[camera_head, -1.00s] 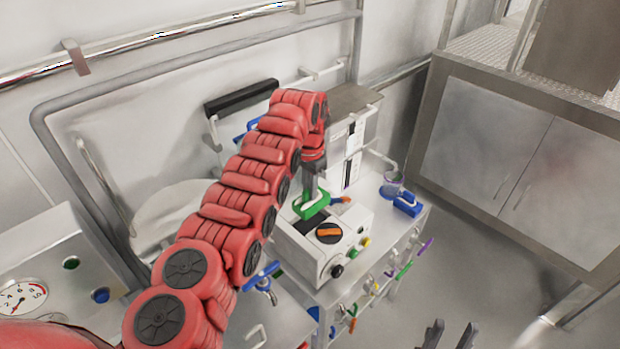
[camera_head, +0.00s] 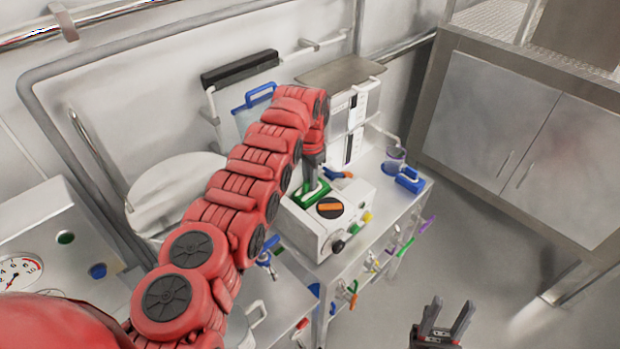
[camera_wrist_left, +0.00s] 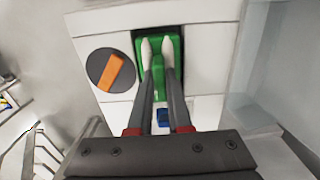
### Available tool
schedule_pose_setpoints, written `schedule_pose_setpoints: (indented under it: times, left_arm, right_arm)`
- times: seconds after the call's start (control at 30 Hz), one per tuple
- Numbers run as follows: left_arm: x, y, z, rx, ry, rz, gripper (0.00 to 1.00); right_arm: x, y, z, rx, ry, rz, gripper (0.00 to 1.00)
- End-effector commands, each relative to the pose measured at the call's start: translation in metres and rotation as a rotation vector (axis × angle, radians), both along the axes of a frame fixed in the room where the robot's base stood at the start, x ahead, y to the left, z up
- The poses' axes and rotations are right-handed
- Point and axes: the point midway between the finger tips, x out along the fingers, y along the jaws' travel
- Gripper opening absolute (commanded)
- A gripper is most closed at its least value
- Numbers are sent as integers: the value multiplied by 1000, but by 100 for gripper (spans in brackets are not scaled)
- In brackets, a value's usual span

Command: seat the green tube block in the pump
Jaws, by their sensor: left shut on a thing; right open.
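The green tube block (camera_head: 312,194) is at the dark opening in the top of the white pump (camera_head: 314,232), beside the black knob with an orange handle (camera_head: 330,208). In the left wrist view the green block (camera_wrist_left: 171,59) lies within the outline of the pump's dark recess (camera_wrist_left: 139,45). I cannot tell if it is fully down. My left gripper (camera_wrist_left: 157,48) is shut on the block's raised green grip. In the head view the arm partly hides this gripper. My right gripper (camera_head: 447,322) is open and empty at the bottom right, away from the pump.
A blue block (camera_head: 409,180) and a purple-topped cup (camera_head: 395,158) stand on the cart right of the pump. A white boxed instrument (camera_head: 352,122) stands behind it. Coloured clamps (camera_head: 347,292) hang along the cart's front. Floor at the right is clear.

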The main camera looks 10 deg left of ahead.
Motion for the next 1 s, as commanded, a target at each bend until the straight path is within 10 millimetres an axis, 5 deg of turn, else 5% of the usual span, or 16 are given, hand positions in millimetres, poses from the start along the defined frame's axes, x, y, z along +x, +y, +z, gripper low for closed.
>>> schedule_pose_setpoints:
  times: [0.37, 0.4, 0.6, 1.0]
  left_arm:
    - [0, 0, -5, 0, 0, 0, 0]
    - [0, 0, -5, 0, 0, 0, 20]
    - [0, 0, -5, 0, 0, 1, 52]
    - [1, 1, 4, 0, -2, 2, 52]
  right_arm:
    - [0, 0, -4, 0, 0, 0, 47]
    - [0, 0, -4, 0, 0, 0, 47]
    - [0, 0, -4, 0, 0, 0, 47]
    - [0, 0, -9, 0, 0, 0, 47]
